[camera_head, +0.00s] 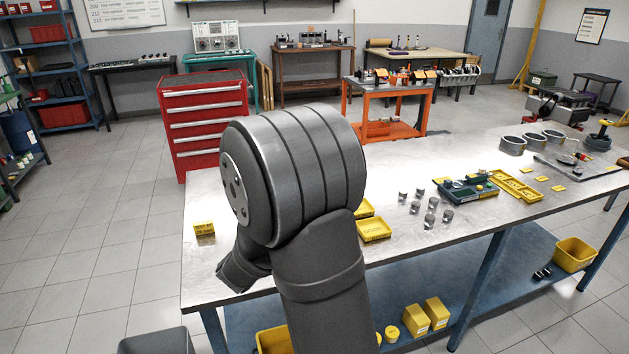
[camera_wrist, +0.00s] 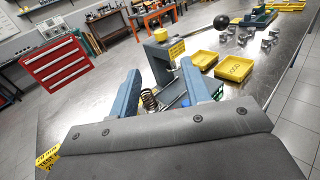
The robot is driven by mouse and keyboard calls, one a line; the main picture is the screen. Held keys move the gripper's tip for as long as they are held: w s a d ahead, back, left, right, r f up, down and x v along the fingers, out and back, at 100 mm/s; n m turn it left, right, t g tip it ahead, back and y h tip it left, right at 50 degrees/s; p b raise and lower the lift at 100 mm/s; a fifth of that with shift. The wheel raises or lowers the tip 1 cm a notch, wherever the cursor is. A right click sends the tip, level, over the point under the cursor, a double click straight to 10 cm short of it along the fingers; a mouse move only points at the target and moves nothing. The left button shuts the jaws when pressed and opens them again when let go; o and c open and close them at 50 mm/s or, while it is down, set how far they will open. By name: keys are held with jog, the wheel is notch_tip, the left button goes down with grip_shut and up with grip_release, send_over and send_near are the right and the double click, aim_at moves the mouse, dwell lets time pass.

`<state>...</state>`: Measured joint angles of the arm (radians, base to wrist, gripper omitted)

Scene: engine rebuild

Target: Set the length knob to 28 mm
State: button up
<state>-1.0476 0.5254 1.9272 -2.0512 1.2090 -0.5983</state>
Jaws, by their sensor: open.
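No length knob or millimetre scale can be made out in either view. A grey upright device (camera_wrist: 158,62) with a yellow label (camera_wrist: 176,50) stands on the bench in the wrist view, beyond my fingers. A coiled spring (camera_wrist: 149,99) shows at its foot, between the fingers. A black ball (camera_wrist: 221,21) shows behind the device to the right; I cannot tell if it belongs to it. My gripper (camera_wrist: 160,70) is open, with nothing visibly held. In the head view my arm hides the device and most of the gripper.
Yellow trays (camera_wrist: 235,68) lie right of the device, with several metal pistons (camera_head: 431,218) beyond. The bench top (camera_head: 205,270) is bare around that block. A red tool cabinet (camera_head: 203,115) stands behind the bench.

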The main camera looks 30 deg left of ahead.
jog(key=w, duration=1.1)
jog(key=w+a, duration=0.1)
jog(key=w, duration=0.5)
jog(key=shift+w+a, duration=0.1)
jog(key=shift+w, duration=0.05)
jog(key=c, duration=0.9)
